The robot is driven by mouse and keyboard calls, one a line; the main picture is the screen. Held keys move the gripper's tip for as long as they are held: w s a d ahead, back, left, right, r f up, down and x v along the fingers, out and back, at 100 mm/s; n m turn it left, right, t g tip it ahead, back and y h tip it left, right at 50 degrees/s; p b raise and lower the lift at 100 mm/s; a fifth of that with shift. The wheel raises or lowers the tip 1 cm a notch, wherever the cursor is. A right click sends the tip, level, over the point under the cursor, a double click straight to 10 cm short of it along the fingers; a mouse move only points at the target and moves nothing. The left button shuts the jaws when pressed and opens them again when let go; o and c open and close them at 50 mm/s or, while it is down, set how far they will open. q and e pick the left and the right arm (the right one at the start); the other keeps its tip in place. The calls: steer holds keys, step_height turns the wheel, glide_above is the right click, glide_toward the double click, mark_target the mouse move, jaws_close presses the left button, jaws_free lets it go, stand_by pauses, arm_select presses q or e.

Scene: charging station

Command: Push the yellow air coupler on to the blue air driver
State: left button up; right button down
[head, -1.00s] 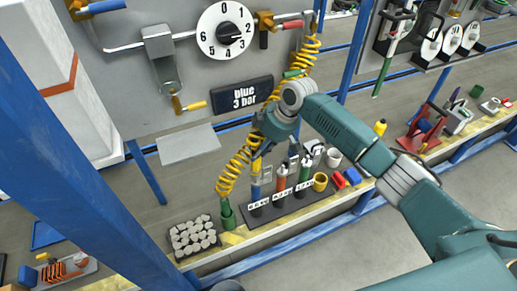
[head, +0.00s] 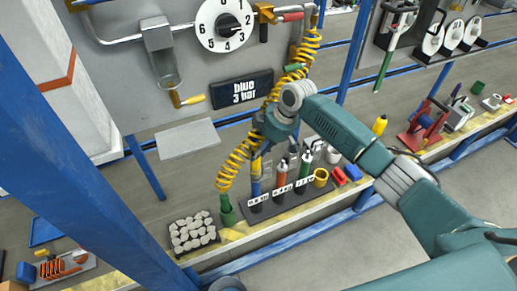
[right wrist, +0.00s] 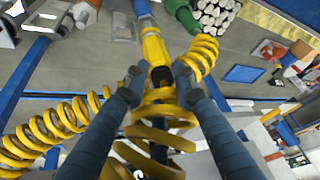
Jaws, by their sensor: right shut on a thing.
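My right gripper (right wrist: 160,80) is shut on the yellow air coupler (right wrist: 156,52), which hangs at the end of a coiled yellow hose. In the head view, my right gripper (head: 266,138) is above the tool rack, with the coupler (head: 256,164) pointing down from it. The blue air driver (head: 256,188) stands upright in the left slot of the rack, directly below the coupler. In the right wrist view, the blue driver (right wrist: 143,8) is in line with the coupler's end. They look to meet, but I cannot tell if they are joined. My left gripper is out of view.
Orange (head: 282,178) and green (head: 304,168) drivers stand close beside the blue one in the dark rack (head: 292,203). A green holder (head: 228,212) and a tray of grey pieces (head: 194,232) are to the left. A sign (head: 242,90) reads "blue 3 bar".

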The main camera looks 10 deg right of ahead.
steer(key=shift+f, duration=0.5)
steer(key=c, duration=1.3)
jaws_free()
steer(key=shift+c, duration=0.2)
steer(key=v, duration=1.2)
steer(key=shift+a, duration=0.1)
